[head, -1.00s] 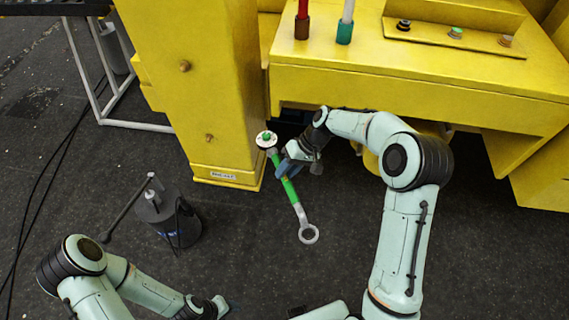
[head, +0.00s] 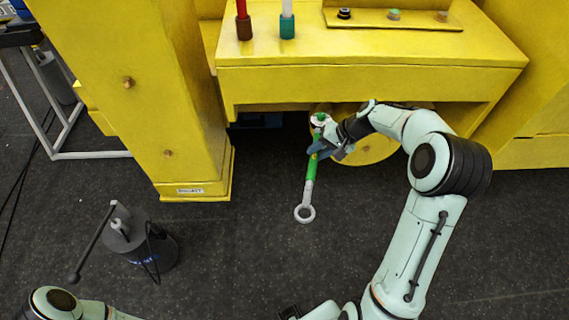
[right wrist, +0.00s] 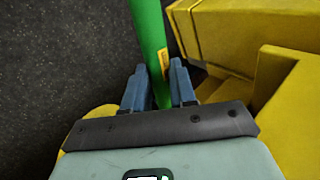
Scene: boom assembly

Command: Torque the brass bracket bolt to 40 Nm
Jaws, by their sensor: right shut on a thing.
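My right gripper (head: 320,149) is shut on the green handle of a torque wrench (head: 311,167). The wrench hangs over the dark floor in front of the yellow machine, its grey ring end toward me and its round green-and-white end toward the machine. In the right wrist view, the blue-grey fingers (right wrist: 160,88) lie on both sides of the green handle (right wrist: 148,35). Two brass-coloured round bolt heads, an upper one (head: 128,83) and a lower one (head: 168,153), show on the yellow column. I cannot tell which is the bracket bolt. My left gripper is out of view.
The yellow column (head: 140,120) stands left of a yellow ledge (head: 370,80) bearing a red tool (head: 243,25), a white-and-teal tool (head: 287,25) and a button panel (head: 394,17). A dark canister (head: 150,248) with a lever stands on the floor at left.

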